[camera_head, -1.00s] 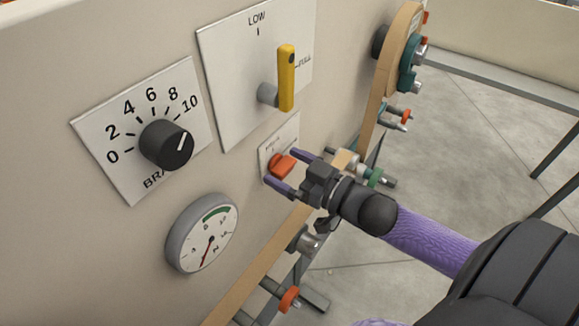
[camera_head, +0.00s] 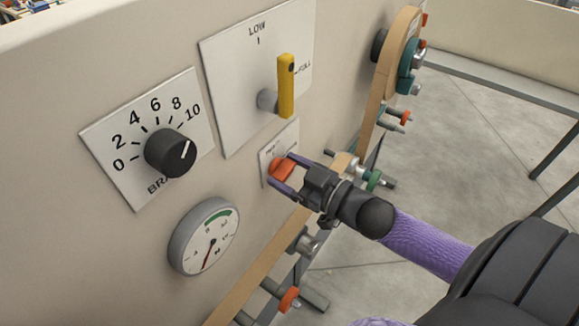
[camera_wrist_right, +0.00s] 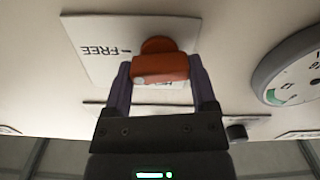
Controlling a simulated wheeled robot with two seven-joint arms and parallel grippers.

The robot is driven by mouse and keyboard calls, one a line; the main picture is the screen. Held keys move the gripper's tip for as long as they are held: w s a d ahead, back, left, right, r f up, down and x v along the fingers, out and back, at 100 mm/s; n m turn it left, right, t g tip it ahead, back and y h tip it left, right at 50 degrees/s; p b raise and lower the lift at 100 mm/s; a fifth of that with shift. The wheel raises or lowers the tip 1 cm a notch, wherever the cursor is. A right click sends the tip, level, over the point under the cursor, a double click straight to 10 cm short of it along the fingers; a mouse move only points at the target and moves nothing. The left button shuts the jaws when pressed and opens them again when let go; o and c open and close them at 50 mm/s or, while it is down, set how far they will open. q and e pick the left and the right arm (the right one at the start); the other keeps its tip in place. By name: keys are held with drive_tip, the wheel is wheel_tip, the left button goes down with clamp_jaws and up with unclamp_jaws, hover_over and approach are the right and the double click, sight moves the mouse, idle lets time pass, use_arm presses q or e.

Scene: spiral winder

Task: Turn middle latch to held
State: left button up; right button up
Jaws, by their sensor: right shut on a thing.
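The middle latch is a small orange handle (camera_head: 281,169) on a small white plate (camera_head: 268,160) below the yellow lever. My right gripper (camera_head: 283,174) is shut on it, one purple finger on each side. In the right wrist view the latch (camera_wrist_right: 160,67) sits between the fingertips (camera_wrist_right: 160,76), its long side across the picture. The word FREE with a tick mark reads upside down on the plate's left part (camera_wrist_right: 90,58). Another label is mostly hidden behind the latch and fingers. My left gripper is out of view.
A yellow lever (camera_head: 286,86) stands on a LOW/FULL plate above. A black dial (camera_head: 170,153) and a round gauge (camera_head: 203,237) are to the left. Rollers with a tan strip (camera_head: 262,258) run beside and below my gripper. Open floor lies to the right.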

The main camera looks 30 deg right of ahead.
drive_tip(key=n+p, duration=0.1)
drive_tip(key=n, duration=0.2)
drive_tip(key=shift+a+r+n+p, duration=0.1)
drive_tip(key=shift+n+p, duration=0.2)
drive_tip(key=shift+p, duration=0.05)
drive_tip(key=n+p, duration=0.1)
drive_tip(key=n, duration=0.2)
drive_tip(key=shift+n, duration=0.3)
drive_tip(key=n, duration=0.2)
drive_tip(key=shift+f+n, duration=0.2)
drive_tip(key=shift+n, duration=0.1)
drive_tip(key=n, duration=0.4)
drive_tip(key=shift+f, duration=0.1)
drive_tip(key=shift+n, duration=0.8)
drive_tip(key=shift+s+n, duration=0.1)
drive_tip(key=shift+n, duration=0.3)
